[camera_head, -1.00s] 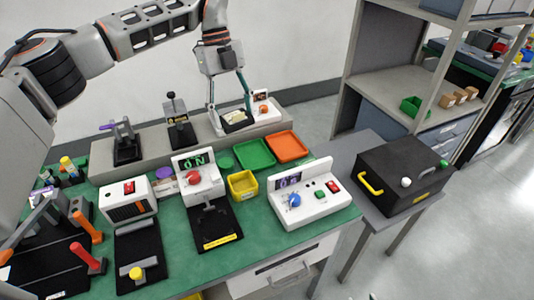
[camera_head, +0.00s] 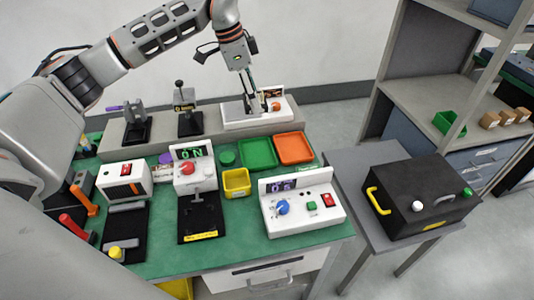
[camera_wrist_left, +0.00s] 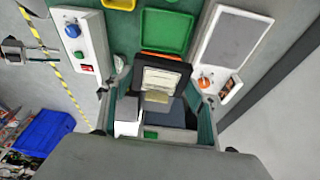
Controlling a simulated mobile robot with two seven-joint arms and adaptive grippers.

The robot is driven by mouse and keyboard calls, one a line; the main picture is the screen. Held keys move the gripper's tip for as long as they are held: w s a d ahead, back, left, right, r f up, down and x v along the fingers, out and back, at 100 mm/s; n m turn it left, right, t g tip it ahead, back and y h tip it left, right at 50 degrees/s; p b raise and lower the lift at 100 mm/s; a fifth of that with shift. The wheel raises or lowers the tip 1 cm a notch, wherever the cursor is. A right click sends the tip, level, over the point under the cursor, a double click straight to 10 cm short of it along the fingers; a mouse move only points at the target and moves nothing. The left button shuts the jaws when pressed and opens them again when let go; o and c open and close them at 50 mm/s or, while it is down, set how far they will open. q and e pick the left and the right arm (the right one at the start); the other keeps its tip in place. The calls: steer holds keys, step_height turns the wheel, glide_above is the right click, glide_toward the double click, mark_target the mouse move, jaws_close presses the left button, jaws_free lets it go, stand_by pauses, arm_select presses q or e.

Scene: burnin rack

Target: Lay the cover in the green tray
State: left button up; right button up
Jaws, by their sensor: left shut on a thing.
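The green tray (camera_head: 257,153) lies empty on the green bench mat, left of the orange tray; it also shows in the wrist view (camera_wrist_left: 167,31). My left gripper (camera_head: 250,108) is above the white device at the back of the bench. In the wrist view its fingers (camera_wrist_left: 160,108) are shut on the cover (camera_wrist_left: 163,80), a black-framed piece with a cream label. The cover hides most of the orange tray in that view. In the head view the cover is barely distinguishable between the fingers. My right gripper is not in view.
The white device (camera_head: 232,119) has a bare grey panel and an orange knob. The yellow bin (camera_head: 236,183) and white control box (camera_head: 300,205) stand in front of the trays. The orange tray (camera_head: 294,148) is empty. A black case (camera_head: 420,195) stands on the side table.

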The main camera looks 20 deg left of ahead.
mark_target(258, 155)
arm_select(q)
steer(key=shift+w, duration=0.1)
steer(key=shift+f+n, duration=0.3)
step_height(258, 155, down, 20)
steer(key=shift+r+p, duration=0.25)
steer(key=shift+p, duration=0.15)
steer(key=o, duration=0.7)
steer(key=shift+f, duration=0.15)
steer(key=shift+o, duration=0.6)
